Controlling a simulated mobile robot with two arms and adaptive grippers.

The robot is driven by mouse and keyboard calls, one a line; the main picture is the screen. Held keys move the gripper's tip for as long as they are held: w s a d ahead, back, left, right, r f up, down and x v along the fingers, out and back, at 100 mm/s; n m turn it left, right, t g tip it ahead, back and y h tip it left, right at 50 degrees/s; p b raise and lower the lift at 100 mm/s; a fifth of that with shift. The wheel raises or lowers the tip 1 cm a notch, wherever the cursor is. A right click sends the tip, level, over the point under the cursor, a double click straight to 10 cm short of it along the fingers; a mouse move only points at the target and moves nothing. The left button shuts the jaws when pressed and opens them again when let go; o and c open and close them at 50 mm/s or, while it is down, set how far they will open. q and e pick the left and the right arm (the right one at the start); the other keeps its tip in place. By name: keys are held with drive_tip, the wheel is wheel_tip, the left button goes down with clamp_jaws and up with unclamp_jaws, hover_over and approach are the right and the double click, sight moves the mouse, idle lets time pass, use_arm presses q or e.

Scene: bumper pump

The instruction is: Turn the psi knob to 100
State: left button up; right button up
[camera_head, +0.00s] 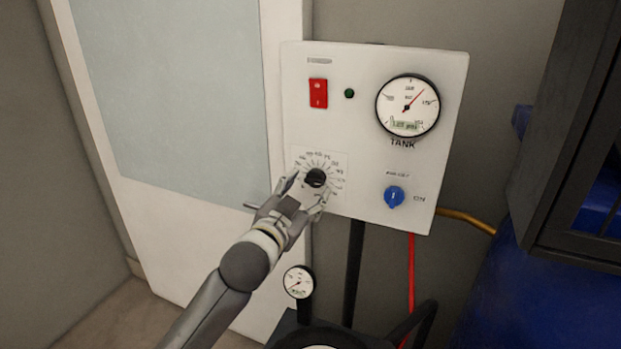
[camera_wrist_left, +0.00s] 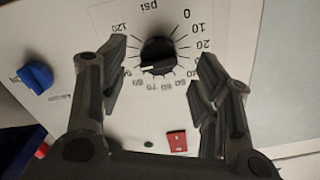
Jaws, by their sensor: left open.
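The black psi knob (camera_head: 316,178) sits on a white panel (camera_head: 350,130), ringed by a printed number scale. In the left wrist view, the knob (camera_wrist_left: 158,54) shows upside down between my spread fingers, with marks such as 0, 10, 20, 80 and 120 around it. My left gripper (camera_head: 305,190) is open at the knob's lower left in the head view. In the left wrist view, the open fingers (camera_wrist_left: 160,80) stand on either side of the knob with gaps, apparently not touching it. The knob's exact setting is hard to read. My right gripper is not in view.
The panel also bears a red switch (camera_head: 318,93), a green light (camera_head: 349,93), a tank gauge (camera_head: 407,105) and a blue knob (camera_head: 394,197). A smaller gauge (camera_head: 298,282) stands below. A dark frame (camera_head: 575,130) is at right.

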sight(312, 184)
use_arm(q)
drive_tip(key=x, duration=0.3)
drive_tip(key=shift+d+p, duration=0.1)
drive_tip(key=shift+p, duration=0.25)
drive_tip(key=shift+w+d, duration=0.15)
drive_tip(key=shift+w, duration=0.2)
drive_tip(key=shift+c, duration=0.6)
drive_tip(key=c, duration=0.9)
drive_tip(key=shift+p, duration=0.35)
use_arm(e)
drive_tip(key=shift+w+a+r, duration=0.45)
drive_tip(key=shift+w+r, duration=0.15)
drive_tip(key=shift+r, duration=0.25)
use_arm(q)
drive_tip(key=o, duration=1)
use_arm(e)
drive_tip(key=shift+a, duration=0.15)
